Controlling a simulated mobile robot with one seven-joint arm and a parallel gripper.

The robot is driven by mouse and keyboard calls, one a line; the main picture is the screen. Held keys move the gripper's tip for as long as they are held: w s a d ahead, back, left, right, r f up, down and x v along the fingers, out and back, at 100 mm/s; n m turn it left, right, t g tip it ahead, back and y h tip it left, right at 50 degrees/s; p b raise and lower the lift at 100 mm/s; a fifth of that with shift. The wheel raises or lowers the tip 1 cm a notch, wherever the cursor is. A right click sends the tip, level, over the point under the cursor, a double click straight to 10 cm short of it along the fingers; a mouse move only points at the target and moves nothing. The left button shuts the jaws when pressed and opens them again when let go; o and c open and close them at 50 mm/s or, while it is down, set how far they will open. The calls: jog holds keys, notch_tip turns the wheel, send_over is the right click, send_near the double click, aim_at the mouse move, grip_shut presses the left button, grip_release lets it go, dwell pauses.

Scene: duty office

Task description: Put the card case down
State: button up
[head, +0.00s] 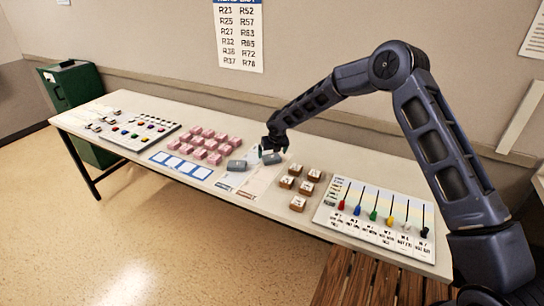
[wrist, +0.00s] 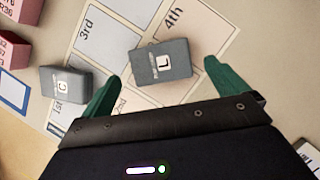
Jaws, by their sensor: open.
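A grey card case marked L (wrist: 161,62) lies between the spread fingers of my gripper (wrist: 160,74), with gaps on both sides. It also shows under my gripper in the head view (head: 271,159). It appears to rest on a pale mat (wrist: 108,45) with cells marked 1st, 2nd, 3rd and 4th. The case is below the 4th label, near the 2nd cell; its exact cell boundary is hidden. A second grey case marked C (wrist: 67,84) lies by the 1st label, left of my left finger. My gripper (head: 273,147) is open, low over the table.
Several pink blocks (head: 205,143) and a blue-framed strip (head: 181,165) lie left of the mat. Several brown blocks (head: 298,183) and a board with coloured pegs (head: 377,217) lie to the right. Another board (head: 125,127) is at the far left of the table (head: 215,193).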

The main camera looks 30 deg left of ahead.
jog(key=v, duration=0.9)
